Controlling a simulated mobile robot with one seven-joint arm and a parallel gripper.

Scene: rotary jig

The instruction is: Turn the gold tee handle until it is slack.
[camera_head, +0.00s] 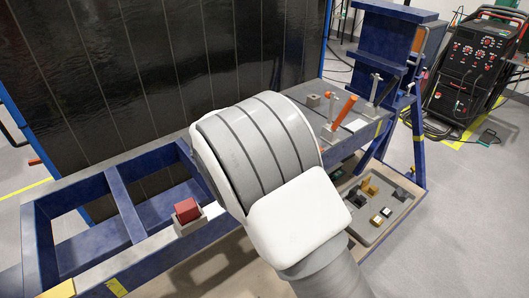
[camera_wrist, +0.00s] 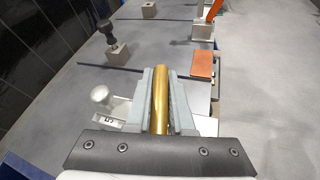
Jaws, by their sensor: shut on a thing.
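The gold tee handle (camera_wrist: 162,108) shows in the wrist view as a smooth gold bar between my fingers, running away from the wrist. My gripper (camera_wrist: 163,76) is shut on it, one grey finger on each side. The rest of the handle and what it is mounted on are hidden by the fingers and gripper body. In the head view my arm covers the handle and the gripper, so neither shows there.
In the wrist view a white knob (camera_wrist: 101,95) stands close left, a black knob (camera_wrist: 106,29) beyond it, and an orange plate (camera_wrist: 203,64) to the right. In the head view a red block (camera_head: 187,210) sits on the blue frame, left of my arm.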

